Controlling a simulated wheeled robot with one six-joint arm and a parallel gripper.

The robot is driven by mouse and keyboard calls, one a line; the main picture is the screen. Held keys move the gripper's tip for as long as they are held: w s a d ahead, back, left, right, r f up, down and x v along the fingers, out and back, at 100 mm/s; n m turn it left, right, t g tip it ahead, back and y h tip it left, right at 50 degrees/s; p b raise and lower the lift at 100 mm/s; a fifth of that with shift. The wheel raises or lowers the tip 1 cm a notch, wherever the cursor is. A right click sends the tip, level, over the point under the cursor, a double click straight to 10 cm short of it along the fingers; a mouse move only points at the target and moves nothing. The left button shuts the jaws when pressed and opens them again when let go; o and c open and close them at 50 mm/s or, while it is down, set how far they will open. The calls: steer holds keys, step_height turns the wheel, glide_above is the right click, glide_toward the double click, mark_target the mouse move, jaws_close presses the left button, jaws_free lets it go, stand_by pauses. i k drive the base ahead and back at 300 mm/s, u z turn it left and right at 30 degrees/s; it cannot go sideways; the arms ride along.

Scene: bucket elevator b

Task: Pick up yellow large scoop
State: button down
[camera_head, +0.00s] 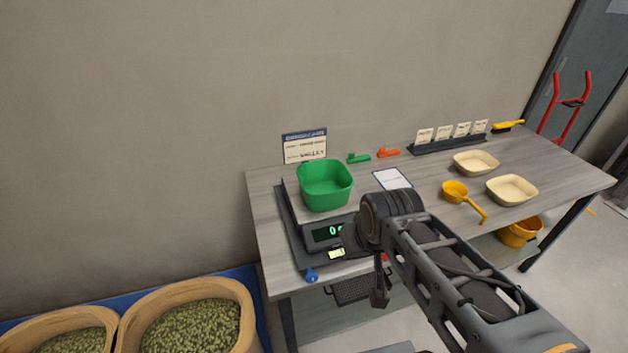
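The yellow large scoop (455,191) lies on the grey table, between a paper sheet and two cream trays. Its round bowl opens upward, and its handle points toward the front edge, to the lower right. My gripper (380,294) seems to hang below the wrist in front of the table, left of the scoop and apart from it. It is small and dark, and its fingers are not clear. My arm reaches in from the lower right, in front of the table edge.
A green bin (326,186) stands on a scale (296,226) at the table's left. Two cream trays (512,189) (476,163) lie right of the scoop. Small green (358,158) and orange (388,153) scoops lie behind. A yellow bucket (520,232) is under the table. Sacks (190,318) stand lower left.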

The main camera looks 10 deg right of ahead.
mark_target(454, 192)
steer(key=z, duration=1.4)
